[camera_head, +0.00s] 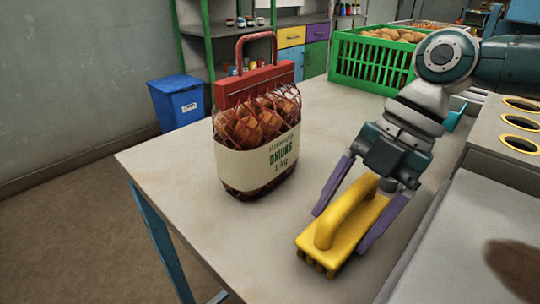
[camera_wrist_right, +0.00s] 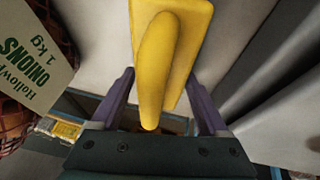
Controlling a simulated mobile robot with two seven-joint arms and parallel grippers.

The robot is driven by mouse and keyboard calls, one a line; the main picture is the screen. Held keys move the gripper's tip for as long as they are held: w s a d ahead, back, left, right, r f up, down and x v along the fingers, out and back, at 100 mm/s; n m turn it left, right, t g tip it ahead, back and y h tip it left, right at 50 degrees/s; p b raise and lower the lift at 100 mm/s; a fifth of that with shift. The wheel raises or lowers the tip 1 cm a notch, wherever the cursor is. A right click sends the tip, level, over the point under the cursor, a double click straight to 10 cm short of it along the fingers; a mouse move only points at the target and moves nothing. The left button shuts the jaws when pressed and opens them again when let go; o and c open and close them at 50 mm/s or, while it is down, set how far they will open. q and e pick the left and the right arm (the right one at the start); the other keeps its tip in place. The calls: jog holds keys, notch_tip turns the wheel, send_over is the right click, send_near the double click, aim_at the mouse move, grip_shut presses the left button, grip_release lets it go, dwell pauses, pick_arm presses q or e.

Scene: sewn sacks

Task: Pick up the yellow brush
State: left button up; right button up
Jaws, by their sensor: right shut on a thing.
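The yellow brush (camera_head: 347,226) has an arched handle on top and short feet or bristles below. It is at the front part of the table in the head view. My right gripper (camera_head: 346,214) has its purple fingers on both sides of the brush and is shut on it. In the right wrist view the brush (camera_wrist_right: 172,50) lies between the fingers of my right gripper (camera_wrist_right: 163,90). I cannot tell whether the brush touches the table or is slightly above it. My left gripper is not in view.
A net sack of onions (camera_head: 257,140) with a red top and handle stands left of the brush. A green crate (camera_head: 372,65) with potatoes is behind. A metal surface with round holes (camera_head: 503,125) lies at right. The table (camera_head: 185,165) is bare at its left. A blue bin (camera_head: 180,101) stands beyond.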

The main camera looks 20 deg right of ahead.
notch_tip(320, 180, up, 20)
jog(key=p, duration=0.1)
jog(key=shift+p, duration=0.3)
